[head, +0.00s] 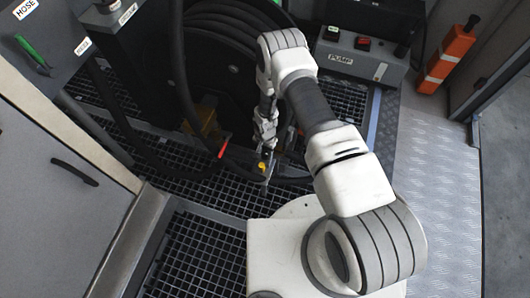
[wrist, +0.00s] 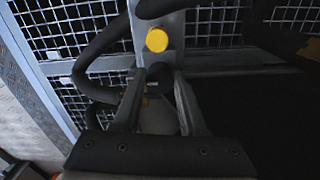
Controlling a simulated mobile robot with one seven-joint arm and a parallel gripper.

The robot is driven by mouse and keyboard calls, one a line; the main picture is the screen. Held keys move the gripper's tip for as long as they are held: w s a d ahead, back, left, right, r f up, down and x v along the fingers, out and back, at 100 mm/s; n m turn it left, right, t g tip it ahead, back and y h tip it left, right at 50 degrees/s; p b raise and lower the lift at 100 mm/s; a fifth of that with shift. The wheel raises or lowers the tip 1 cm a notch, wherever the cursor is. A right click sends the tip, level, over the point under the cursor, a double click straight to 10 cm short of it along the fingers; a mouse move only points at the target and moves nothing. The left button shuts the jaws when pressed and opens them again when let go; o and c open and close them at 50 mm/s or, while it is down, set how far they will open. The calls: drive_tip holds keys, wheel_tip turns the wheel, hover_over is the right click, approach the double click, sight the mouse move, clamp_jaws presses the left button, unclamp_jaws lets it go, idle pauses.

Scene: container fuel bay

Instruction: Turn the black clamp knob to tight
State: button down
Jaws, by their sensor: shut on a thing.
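My gripper (wrist: 160,80) reaches down beside the hose reel, with a finger on each side of a small dark knob, the black clamp knob (wrist: 158,72). It is shut on this knob. A round yellow cap (wrist: 157,39) sits just beyond the fingertips on a dark fitting. In the head view my gripper (head: 266,142) is small, and a yellow part (head: 262,166) shows just below it. The black knob cannot be made out there, and its turn position cannot be read.
A large black hose reel (head: 225,55) stands behind my gripper. A red-tipped lever (head: 222,148) is to its left. A grey box labelled PUMP (head: 345,62) and an orange case (head: 446,58) stand at the upper right. Grating (head: 205,255) covers the floor.

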sight(266, 154)
drive_tip(key=shift+n, duration=0.3)
drive_tip(key=n, duration=0.6)
drive_tip(key=shift+n, duration=0.3)
drive_tip(key=n, duration=0.6)
drive_tip(key=shift+d, duration=0.1)
idle(0.4)
drive_tip(key=shift+c, duration=2.2)
unclamp_jaws()
wheel_tip(266, 154, up, 17)
drive_tip(key=p, duration=0.6)
drive_tip(key=shift+r, duration=0.2)
